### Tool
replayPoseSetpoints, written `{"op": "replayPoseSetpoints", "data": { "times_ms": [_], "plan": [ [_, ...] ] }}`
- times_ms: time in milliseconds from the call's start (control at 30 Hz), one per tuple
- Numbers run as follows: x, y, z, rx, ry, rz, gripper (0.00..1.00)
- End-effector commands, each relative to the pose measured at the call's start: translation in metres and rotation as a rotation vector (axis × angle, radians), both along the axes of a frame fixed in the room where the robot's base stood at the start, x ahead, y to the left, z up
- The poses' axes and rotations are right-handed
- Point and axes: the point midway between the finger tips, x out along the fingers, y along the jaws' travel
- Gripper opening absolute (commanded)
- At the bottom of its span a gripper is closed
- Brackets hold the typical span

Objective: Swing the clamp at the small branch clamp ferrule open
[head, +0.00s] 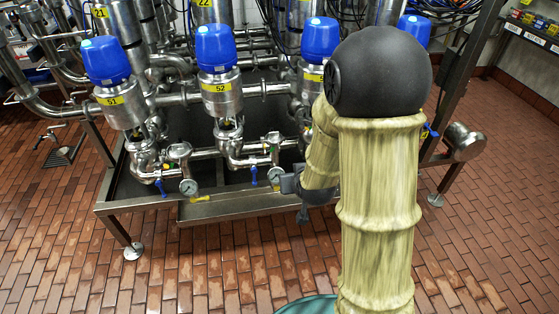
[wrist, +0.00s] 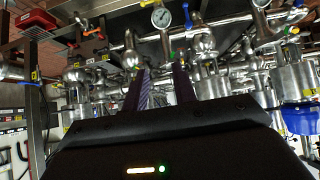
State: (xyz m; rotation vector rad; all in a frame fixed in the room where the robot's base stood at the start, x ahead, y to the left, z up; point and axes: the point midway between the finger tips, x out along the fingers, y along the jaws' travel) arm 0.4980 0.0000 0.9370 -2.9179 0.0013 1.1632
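My gripper (wrist: 160,76) shows in the wrist view with its two dark fingers apart and a gap between them; nothing is seen held. In the head view, my gripper (head: 290,184) is small and partly hidden by my arm, at the front edge of the valve rack, right of a gauge. Steel fittings (wrist: 131,58) lie beyond the fingertips in the wrist view. I cannot tell which fitting is the small branch clamp ferrule, nor whether its clamp is open or shut. The fingers appear apart from the fittings, though contact is hard to judge.
Blue-topped valves (head: 215,48) stand in a row on the rack. Pressure gauges (head: 188,186) and blue-handled small valves (head: 161,187) sit near the rack's front rail (head: 235,207). My arm hides the rack's right part. The brick floor (head: 220,265) in front is clear.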

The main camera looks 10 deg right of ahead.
Motion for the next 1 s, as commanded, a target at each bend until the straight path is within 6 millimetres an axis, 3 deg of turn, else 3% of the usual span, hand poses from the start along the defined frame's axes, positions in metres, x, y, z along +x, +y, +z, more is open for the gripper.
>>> {"op": "replayPoseSetpoints", "data": {
  "times_ms": [33,300,500,700,1000],
  "plan": [
    [0.01,0.0,-0.024,0.0,-0.048,0.0,0.27],
    [0.052,0.0,-0.075,0.0,-0.359,0.001,0.27],
    [0.065,0.0,-0.106,-0.001,-0.587,0.001,0.27],
    [0.064,0.0,-0.117,0.0,-0.734,0.002,0.27],
    [0.064,0.0,-0.113,0.0,-0.761,0.002,0.27]
  ]
}}
